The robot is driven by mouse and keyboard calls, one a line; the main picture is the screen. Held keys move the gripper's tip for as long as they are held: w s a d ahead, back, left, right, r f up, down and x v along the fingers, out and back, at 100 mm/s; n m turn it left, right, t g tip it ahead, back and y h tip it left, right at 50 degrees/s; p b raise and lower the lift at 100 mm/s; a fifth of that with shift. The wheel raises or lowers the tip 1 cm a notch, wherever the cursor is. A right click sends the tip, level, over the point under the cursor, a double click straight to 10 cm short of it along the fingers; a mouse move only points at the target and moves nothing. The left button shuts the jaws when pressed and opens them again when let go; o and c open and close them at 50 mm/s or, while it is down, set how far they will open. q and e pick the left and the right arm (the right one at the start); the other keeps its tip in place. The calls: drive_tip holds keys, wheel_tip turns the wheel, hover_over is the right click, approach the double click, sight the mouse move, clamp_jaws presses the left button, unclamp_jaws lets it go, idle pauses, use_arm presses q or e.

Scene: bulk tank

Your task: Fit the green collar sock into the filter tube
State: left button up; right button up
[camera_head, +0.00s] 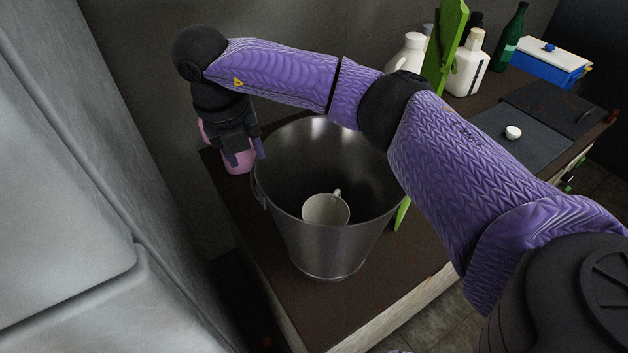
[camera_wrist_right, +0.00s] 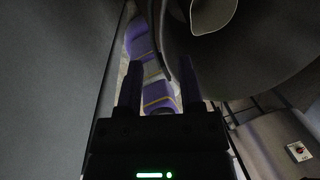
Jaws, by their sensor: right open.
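I cannot make out a green collar sock or a filter tube in either view. A tall bright green piece (camera_head: 443,50) stands at the back, partly hidden by my right arm; I cannot tell what it is. My right gripper (camera_head: 247,153) points down at the left outside of a steel bucket (camera_head: 330,240), in front of a pink object (camera_head: 236,162). In the right wrist view its two fingers (camera_wrist_right: 160,88) are apart with nothing held between them. The dark bucket wall (camera_wrist_right: 255,70) lies close to the right finger. My left gripper is out of view.
A white cup (camera_head: 326,210) sits inside the bucket on the dark bench (camera_head: 270,290). White bottles (camera_head: 469,65), a green bottle (camera_head: 508,40) and a blue-and-white box (camera_head: 550,62) stand at the back right. A large grey tank (camera_head: 60,180) fills the left side.

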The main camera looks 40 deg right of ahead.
sight(260, 178)
drive_tip(key=f, duration=0.3)
drive_tip(key=d+f, duration=0.1)
drive_tip(key=f, duration=0.2)
drive_tip(key=s+d+f+b, duration=0.1)
drive_tip(key=f, duration=0.2)
drive_tip(key=shift+w+r, duration=0.1)
clamp_jaws()
idle(0.9)
